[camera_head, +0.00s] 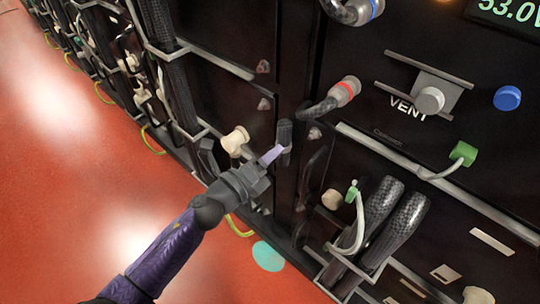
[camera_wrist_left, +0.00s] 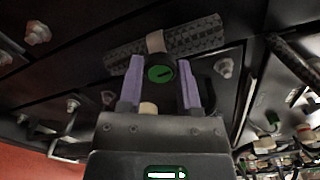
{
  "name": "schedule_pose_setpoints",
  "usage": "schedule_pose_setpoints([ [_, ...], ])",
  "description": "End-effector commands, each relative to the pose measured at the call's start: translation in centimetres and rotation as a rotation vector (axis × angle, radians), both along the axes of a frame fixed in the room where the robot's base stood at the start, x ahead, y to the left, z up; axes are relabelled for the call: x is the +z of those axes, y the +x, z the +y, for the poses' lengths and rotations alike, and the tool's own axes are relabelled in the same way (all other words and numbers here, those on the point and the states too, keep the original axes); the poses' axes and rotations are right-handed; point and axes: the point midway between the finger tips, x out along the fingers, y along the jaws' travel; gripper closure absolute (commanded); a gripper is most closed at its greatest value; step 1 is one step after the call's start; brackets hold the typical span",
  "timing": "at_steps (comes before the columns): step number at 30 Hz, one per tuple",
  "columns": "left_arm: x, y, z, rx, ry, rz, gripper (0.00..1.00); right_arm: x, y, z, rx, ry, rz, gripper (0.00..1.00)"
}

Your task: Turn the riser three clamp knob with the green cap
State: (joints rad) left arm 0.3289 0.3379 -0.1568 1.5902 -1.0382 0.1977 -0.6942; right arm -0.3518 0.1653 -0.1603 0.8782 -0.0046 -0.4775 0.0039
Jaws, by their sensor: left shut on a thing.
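The clamp knob with the green cap (camera_wrist_left: 160,73) shows in the left wrist view as a round green face with a dark mark. My left gripper (camera_wrist_left: 160,82) has its two purple fingers on either side of this knob and is shut on it. A dark braided riser (camera_wrist_left: 190,40) with a pale band runs just beyond the fingertips. In the head view my left gripper (camera_head: 274,155) reaches in at the black cabinet front, by a short dark upright piece (camera_head: 285,134). The green cap is hidden there. My right gripper is not in view.
A cream knob (camera_head: 235,140) lies close beside the left gripper. A red-banded connector (camera_head: 343,91), a grey vent knob (camera_head: 430,100), a blue button (camera_head: 507,98) and a green plug (camera_head: 463,153) are to the right. The red floor (camera_head: 90,160) is open at left.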

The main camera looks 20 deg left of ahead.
Motion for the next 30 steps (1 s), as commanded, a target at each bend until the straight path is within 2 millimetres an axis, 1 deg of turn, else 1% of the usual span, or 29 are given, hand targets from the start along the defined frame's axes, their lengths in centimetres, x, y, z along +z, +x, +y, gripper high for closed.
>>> schedule_pose_setpoints([
  [9, -0.2, 0.0, 0.0, -0.001, 0.093, -0.031, 1.0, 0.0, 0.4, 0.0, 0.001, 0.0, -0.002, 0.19],
  [24, -0.1, 0.0, 0.0, 0.0, 0.109, -0.036, 1.0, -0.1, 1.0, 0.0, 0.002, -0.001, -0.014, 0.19],
  [25, -0.1, 0.0, 0.0, 0.0, 0.109, -0.036, 0.54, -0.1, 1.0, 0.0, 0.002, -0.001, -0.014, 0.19],
  [26, -0.1, 0.0, 0.0, -0.001, 0.109, -0.037, 0.48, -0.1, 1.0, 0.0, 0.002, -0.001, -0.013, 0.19],
  [27, -0.1, 0.0, 0.0, -0.001, 0.108, -0.036, 0.39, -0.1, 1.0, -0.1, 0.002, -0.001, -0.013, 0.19],
  [30, -0.1, 0.0, 0.0, 0.0, 0.108, -0.037, 0.21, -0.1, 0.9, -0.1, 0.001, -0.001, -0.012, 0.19],
])
